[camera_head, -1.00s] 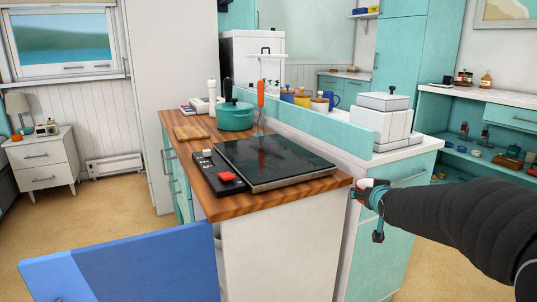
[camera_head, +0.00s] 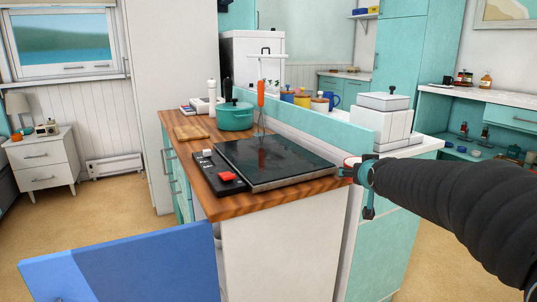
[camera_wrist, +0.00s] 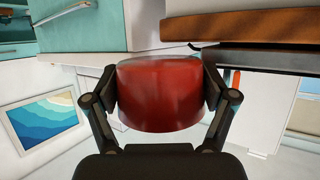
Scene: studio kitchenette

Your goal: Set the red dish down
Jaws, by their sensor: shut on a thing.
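The red dish (camera_wrist: 160,98) fills the middle of the wrist view, with one finger pressed against each side. My gripper (camera_wrist: 160,88) is shut on it. In the head view, a small part of the dish (camera_head: 349,161) shows red with a pale top, just beyond my gripper (camera_head: 362,173). It appears beside the right corner of the wooden counter (camera_head: 300,195), near the white worktop. I cannot tell whether it touches either surface. My gripper and arm hide much of it.
A black cooktop (camera_head: 275,162) covers much of the wooden counter, with a control panel (camera_head: 221,172) on its left. A green pot (camera_head: 235,117) stands behind. White boxes (camera_head: 382,124) stand on the white worktop. A blue door (camera_head: 130,265) is at front left.

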